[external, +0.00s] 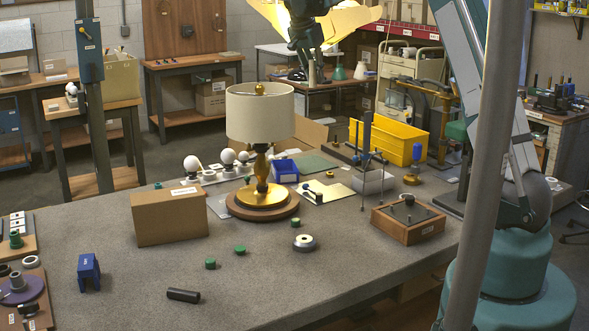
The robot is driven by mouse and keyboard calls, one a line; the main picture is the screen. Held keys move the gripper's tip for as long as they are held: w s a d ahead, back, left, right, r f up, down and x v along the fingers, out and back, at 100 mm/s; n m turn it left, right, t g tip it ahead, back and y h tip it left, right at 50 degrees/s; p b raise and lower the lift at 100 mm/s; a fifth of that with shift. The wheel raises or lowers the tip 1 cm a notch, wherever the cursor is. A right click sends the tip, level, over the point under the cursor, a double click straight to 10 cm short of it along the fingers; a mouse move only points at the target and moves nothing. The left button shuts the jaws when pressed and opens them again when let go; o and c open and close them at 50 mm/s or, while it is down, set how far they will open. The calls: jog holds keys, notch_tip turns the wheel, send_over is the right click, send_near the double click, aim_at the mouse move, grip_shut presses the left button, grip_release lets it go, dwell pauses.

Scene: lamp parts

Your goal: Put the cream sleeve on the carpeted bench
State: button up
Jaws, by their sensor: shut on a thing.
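My gripper (311,77) hangs at the top middle of the external view, above and behind the lamp, fingers pointing down. A small upright cream piece, seemingly the cream sleeve (312,73), shows between its dark fingers. My gripper is shut on it; the fingers hide part of it. The carpeted bench (345,255) is the large grey speckled surface in front, and the held piece appears up in the air, clear of it.
A lamp with a cream shade (260,115) stands on the bench. Around it are a cardboard box (168,217), white bulbs (191,163), a yellow bin (389,143) and a wooden box (408,221).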

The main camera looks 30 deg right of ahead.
jog(key=w+a+r+n, duration=0.1)
jog(key=a+r, duration=0.1)
jog(key=a, duration=1.2)
jog(key=w+a+r+n, duration=0.1)
jog(key=a+r, duration=0.1)
jog(key=a, duration=1.3)
jog(key=s+a+r+n+t, duration=0.1)
jog(key=s+a, duration=0.2)
jog(key=a, duration=1)
jog(key=s+a+r, duration=0.2)
jog(key=s+a, duration=0.1)
jog(key=a, duration=1)
jog(key=s+a+f+n+t+y+b, duration=0.2)
jog(key=s+a+f+n, duration=0.2)
jog(key=s+a+f, duration=1.45)
jog(key=s+a+f+n+b, duration=0.1)
jog(key=s+a+f, duration=0.3)
jog(key=s, duration=0.3)
jog(key=s+a+f+n+y, duration=0.1)
jog(key=s+a+f+n, duration=0.1)
jog(key=s+a+f, duration=0.3)
jog(key=s+a+f+n+b, duration=0.1)
jog(key=s+a+f, duration=0.4)
jog(key=s, duration=0.6)
jog(key=shift+a+b, duration=0.3)
jog(key=shift+b, duration=0.05)
jog(key=shift+w+f+b, duration=0.1)
jog(key=shift+f+b, duration=0.2)
jog(key=shift+f, duration=2.8)
jog(key=shift+f, duration=0.1)
